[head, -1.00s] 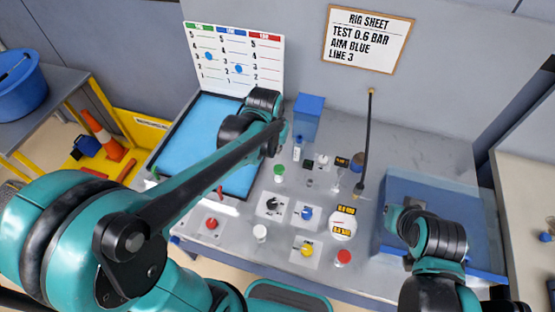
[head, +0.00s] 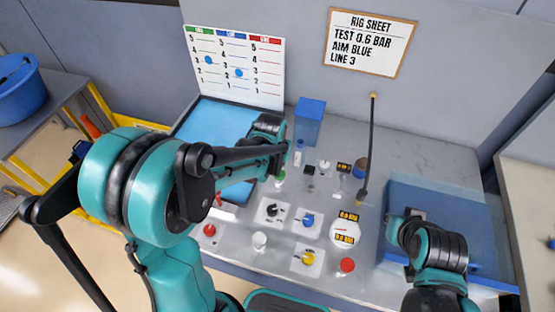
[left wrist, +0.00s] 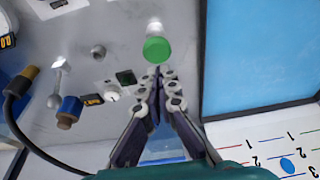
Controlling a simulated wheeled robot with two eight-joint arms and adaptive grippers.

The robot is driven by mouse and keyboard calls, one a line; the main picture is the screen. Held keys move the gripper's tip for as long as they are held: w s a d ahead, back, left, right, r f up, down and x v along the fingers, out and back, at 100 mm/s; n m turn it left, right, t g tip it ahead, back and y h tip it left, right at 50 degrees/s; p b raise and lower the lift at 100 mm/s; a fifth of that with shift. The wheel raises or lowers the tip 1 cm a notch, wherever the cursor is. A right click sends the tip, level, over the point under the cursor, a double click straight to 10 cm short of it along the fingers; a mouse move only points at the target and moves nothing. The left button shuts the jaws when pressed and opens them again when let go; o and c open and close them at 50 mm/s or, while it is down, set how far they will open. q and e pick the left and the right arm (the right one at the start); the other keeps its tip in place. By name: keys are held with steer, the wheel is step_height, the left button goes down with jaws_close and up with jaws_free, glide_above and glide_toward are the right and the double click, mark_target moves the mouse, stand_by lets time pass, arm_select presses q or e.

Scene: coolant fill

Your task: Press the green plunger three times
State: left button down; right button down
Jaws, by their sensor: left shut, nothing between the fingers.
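The green plunger (head: 280,177) has a round green cap on a white body and stands on the grey bench panel. It also shows in the left wrist view (left wrist: 157,50), at the upper middle. My left gripper (left wrist: 158,72) is shut and empty, its tips close to the cap. Whether the tips touch the cap I cannot tell. In the head view my left wrist and forearm are over the bench just above the plunger. My right arm is over the blue tray at the right, and its fingers do not show.
Black (head: 272,211), blue (head: 308,220) and yellow (head: 308,258) knobs, a gauge (head: 345,232), a red cap (head: 347,265) and a white cap (head: 260,240) crowd the panel. A black hose (head: 370,140) rises behind. A blue tray (head: 450,200) is at the right.

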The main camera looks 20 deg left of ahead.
mark_target(279, 175)
arm_select(q)
steer(key=shift+f+b, duration=0.35)
steer(key=shift+f, duration=1.35)
arm_select(e)
steer(key=shift+f, duration=0.45)
